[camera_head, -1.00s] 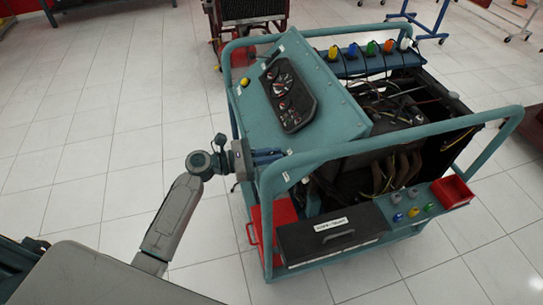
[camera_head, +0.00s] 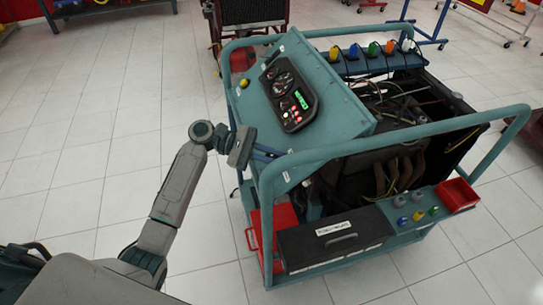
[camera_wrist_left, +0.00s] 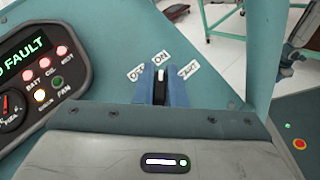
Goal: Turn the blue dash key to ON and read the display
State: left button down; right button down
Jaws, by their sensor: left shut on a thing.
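The dash key (camera_wrist_left: 161,75) is at the panel's edge in the left wrist view, mostly hidden by my left gripper (camera_wrist_left: 161,96). The gripper is shut on it. The key's white mark points at the ON label (camera_wrist_left: 161,57), between the OFF (camera_wrist_left: 135,73) and START (camera_wrist_left: 189,71) labels. The display (camera_wrist_left: 24,46) is lit green; its visible part reads "FAULT" after a cut-off letter. It also shows lit in the head view (camera_head: 301,100), too small to read. There my left gripper (camera_head: 268,153) is at the panel's near side. My right gripper is not seen.
Red lamps (camera_wrist_left: 45,68) and an orange lamp glow beside the display. The teal frame rail (camera_head: 390,143) runs right of my gripper. A black drawer box (camera_head: 335,240) and red tray (camera_head: 458,195) are low at the front. The floor left of the trainer is clear.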

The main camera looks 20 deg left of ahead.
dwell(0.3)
pick_arm(q)
jog(key=shift+f, duration=0.1)
jog(key=c, duration=1.5)
grip_release()
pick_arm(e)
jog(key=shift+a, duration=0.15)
